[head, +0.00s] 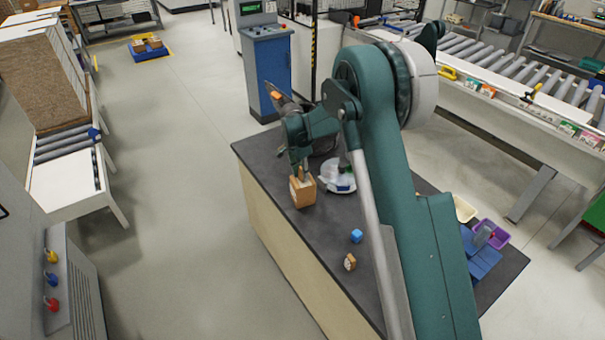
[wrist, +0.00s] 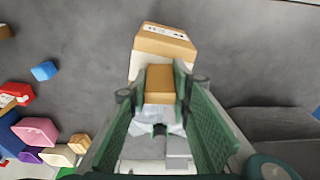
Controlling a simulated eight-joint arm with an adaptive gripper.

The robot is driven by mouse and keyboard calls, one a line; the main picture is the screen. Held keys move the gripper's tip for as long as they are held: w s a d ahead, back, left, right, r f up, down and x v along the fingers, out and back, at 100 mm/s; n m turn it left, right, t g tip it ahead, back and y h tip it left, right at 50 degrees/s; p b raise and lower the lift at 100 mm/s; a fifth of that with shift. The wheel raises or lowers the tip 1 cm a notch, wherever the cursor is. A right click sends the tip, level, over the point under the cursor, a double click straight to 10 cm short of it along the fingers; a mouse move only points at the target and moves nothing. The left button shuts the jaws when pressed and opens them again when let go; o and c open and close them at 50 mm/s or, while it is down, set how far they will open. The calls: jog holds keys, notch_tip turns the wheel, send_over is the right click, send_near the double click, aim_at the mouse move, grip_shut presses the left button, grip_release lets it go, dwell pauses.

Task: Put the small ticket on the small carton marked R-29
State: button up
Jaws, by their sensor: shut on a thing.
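In the head view my gripper (head: 303,169) points down at a brown carton (head: 301,193) with a pale top and a round mark on its side. The wrist view shows this carton (wrist: 165,43) with a white printed label, just beyond the fingertips. My gripper (wrist: 160,88) is shut on a small brown block (wrist: 160,78); I cannot tell whether it touches the carton. A smaller brown carton (head: 350,262) with a mark stands nearer on the table. The markings are too small to read. I cannot make out the small ticket for certain.
A white dispenser-like object (head: 338,177) stands right of the carton on the dark table (head: 270,158). A blue cube (head: 356,236) lies beside the smaller carton. A purple tray (head: 492,234) and blue pieces are at the right. Several coloured blocks show at the wrist view's left, including a pink one (wrist: 38,130).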

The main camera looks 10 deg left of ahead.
jog(key=shift+f, duration=0.15)
jog(key=o, duration=0.7)
jog(key=r, duration=0.4)
jog(key=s+a+r, duration=0.1)
jog(key=r, duration=0.3)
jog(key=r+b, duration=0.1)
jog(key=r, duration=0.3)
jog(key=shift+s+a+r, duration=0.1)
jog(key=shift+s+a, duration=0.05)
dwell(0.5)
